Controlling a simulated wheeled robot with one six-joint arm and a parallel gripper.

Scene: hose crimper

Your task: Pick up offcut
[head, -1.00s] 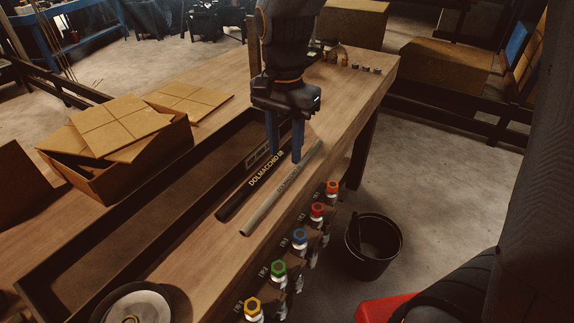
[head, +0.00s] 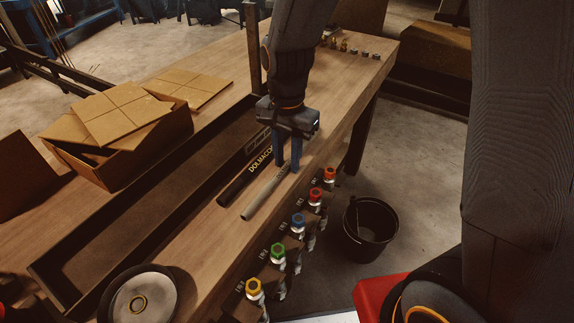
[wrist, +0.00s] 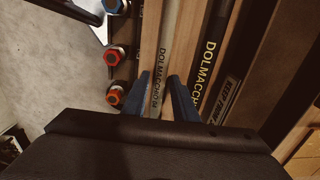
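A grey hose piece (head: 262,197) with dark lettering lies on the wooden bench along its front edge. It also shows in the wrist view (wrist: 165,45). A black hose piece (head: 238,184) with yellowish lettering lies beside it, on the tray side (wrist: 205,75). The pictures do not settle which piece is the offcut. My gripper (head: 287,168) is over the far part of the grey hose. In the wrist view its blue fingers (wrist: 159,80) are apart, one on each side of the grey hose. The hose's far end is hidden by my gripper.
A long dark tray (head: 130,225) lies behind the hoses, with an open cardboard box (head: 125,155) beyond it. Several coloured fittings (head: 298,221) line the bench's front edge. A black bucket (head: 370,228) stands on the floor. A round disc (head: 143,300) sits at the near end.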

